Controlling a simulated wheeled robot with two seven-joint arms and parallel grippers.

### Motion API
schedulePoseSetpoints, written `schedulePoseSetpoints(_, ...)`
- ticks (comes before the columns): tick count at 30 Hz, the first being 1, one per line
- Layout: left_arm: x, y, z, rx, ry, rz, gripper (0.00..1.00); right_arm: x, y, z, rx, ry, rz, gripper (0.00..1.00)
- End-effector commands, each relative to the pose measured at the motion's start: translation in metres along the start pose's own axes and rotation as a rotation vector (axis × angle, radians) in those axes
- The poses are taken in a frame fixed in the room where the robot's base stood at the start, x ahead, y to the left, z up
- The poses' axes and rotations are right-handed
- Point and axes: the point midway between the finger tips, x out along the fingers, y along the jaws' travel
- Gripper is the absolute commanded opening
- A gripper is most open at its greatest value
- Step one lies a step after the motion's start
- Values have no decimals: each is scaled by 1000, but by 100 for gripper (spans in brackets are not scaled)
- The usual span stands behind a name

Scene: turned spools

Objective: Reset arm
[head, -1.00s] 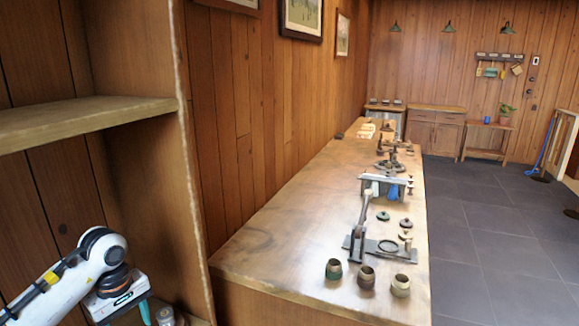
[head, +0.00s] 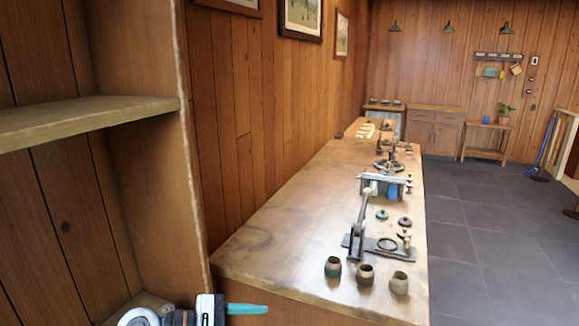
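My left gripper (head: 246,308) is at the bottom edge of the head view, in front of the wooden shelf unit and the near end of the counter. A teal finger points right from its white and black body. Only one finger shows clearly, so I cannot tell whether it is open or shut. No held object is visible at it. My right gripper is not in view.
The wooden shelf unit (head: 80,120) stands close on the left. A long wooden counter (head: 270,230) holds cups (head: 366,274), a lever press (head: 358,235) and other tools. The grey floor (head: 475,250) to the right is clear.

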Motion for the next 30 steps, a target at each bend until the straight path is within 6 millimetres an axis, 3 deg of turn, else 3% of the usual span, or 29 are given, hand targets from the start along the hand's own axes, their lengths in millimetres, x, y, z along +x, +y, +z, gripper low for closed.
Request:
schedulePoseSetpoints(3,2,-4,-41,-315,301,-171,60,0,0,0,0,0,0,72)
schedulePoseSetpoints(5,-7,-12,-54,-489,444,-257,60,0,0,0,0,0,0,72)
schedulePoseSetpoints(7,-22,-22,-61,-703,602,-353,60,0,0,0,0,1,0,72)
schedulePoseSetpoints(10,-50,-35,-53,-1024,816,-493,60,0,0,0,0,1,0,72)
schedulePoseSetpoints(14,-88,-38,-15,-1458,1069,-683,60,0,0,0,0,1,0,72)
schedulePoseSetpoints(17,-113,-23,30,-1793,1242,-845,60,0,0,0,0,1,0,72)
schedulePoseSetpoints(20,-131,9,78,-2123,1393,-1030,60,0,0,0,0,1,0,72)
schedulePoseSetpoints(23,-141,56,120,-2418,1510,-1236,60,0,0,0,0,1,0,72)
schedulePoseSetpoints(24,-143,76,132,2375,-1457,1244,60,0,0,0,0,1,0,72)
schedulePoseSetpoints(30,-146,162,164,2003,-1138,1186,60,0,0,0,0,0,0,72)
